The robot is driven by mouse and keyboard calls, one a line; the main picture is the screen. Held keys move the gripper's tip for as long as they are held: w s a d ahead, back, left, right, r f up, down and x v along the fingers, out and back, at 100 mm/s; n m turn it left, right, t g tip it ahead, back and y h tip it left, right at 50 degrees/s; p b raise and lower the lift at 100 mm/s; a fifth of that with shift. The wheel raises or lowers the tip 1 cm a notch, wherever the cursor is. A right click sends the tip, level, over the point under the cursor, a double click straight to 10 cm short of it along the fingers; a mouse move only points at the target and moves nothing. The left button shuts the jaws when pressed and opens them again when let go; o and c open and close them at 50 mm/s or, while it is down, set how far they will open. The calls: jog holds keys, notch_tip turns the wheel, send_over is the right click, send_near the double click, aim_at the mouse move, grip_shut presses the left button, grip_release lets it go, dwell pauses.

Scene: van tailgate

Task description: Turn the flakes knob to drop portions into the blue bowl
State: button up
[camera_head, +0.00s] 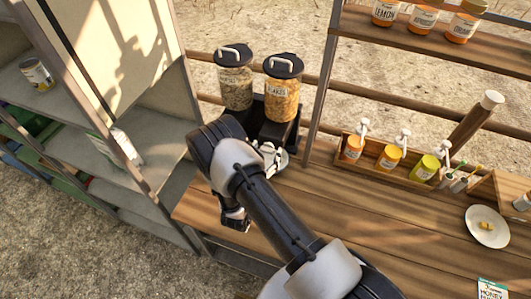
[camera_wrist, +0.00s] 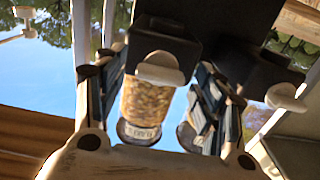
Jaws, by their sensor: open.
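The flakes dispenser (camera_head: 282,98), a clear jar of golden flakes with a black lid, stands on a black stand on the wooden counter. In the wrist view, which looks upside down, the flakes (camera_wrist: 147,98) show with the pale flakes knob (camera_wrist: 160,69) in front.
A second dispenser (camera_head: 235,82) stands left of the flakes, with its own pale knob (camera_wrist: 287,97). A wooden caddy (camera_head: 376,176) of pump bottles and a white plate (camera_head: 487,227) are to the right. Shelving (camera_head: 70,150) stands left.

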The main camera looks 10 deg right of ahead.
jog(key=shift+c, duration=0.3)
jog(key=c, duration=1)
jog(key=m+b, duration=1.7)
jog(key=b, duration=0.2)
jog(key=shift+f+m, duration=0.15)
jog(key=shift+m, duration=0.25)
